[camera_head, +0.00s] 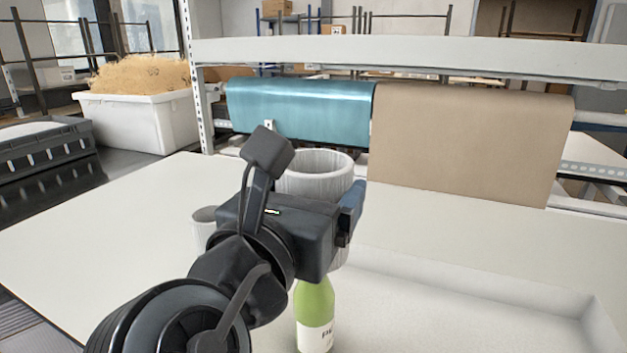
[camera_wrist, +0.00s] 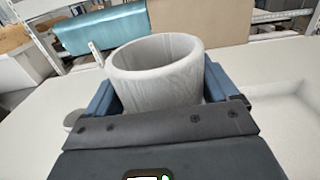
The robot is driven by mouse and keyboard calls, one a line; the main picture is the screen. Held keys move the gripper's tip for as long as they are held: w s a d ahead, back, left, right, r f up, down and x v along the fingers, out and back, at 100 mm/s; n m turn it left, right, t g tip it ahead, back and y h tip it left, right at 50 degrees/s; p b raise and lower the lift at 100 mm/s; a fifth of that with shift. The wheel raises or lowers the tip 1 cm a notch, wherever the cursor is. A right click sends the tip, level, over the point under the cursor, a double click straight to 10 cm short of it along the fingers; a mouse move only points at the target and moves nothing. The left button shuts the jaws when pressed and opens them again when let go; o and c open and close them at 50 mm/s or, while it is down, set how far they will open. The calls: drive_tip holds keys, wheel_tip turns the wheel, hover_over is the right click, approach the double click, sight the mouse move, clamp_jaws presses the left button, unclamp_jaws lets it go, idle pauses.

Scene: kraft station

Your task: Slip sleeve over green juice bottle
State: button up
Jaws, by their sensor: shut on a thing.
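The sleeve (camera_head: 318,168) is a pale grey, ribbed, open-topped tube. My gripper (camera_head: 330,205) is shut on it, with a blue finger on each side of the sleeve (camera_wrist: 158,85) in the wrist view. The sleeve is upright and held above the table. The green juice bottle (camera_head: 316,302), with a white label, stands upright below my gripper in the head view. Its top is hidden behind my gripper and the sleeve, so I cannot tell whether its neck is inside the sleeve. The wrist view does not show the bottle.
A small grey cylinder (camera_head: 204,226) stands on the white table (camera_head: 110,215) to the left, partly hidden by my arm. A shallow white tray (camera_head: 470,277) lies to the right. Teal (camera_head: 300,107) and brown (camera_head: 470,140) rolls hang behind. The table's left side is clear.

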sight(306, 314)
drive_tip(key=shift+f+b, duration=2.25)
drive_tip(key=shift+f, duration=6)
drive_tip(key=o, duration=0.4)
drive_tip(key=shift+o, duration=0.2)
drive_tip(key=shift+v, duration=3.95)
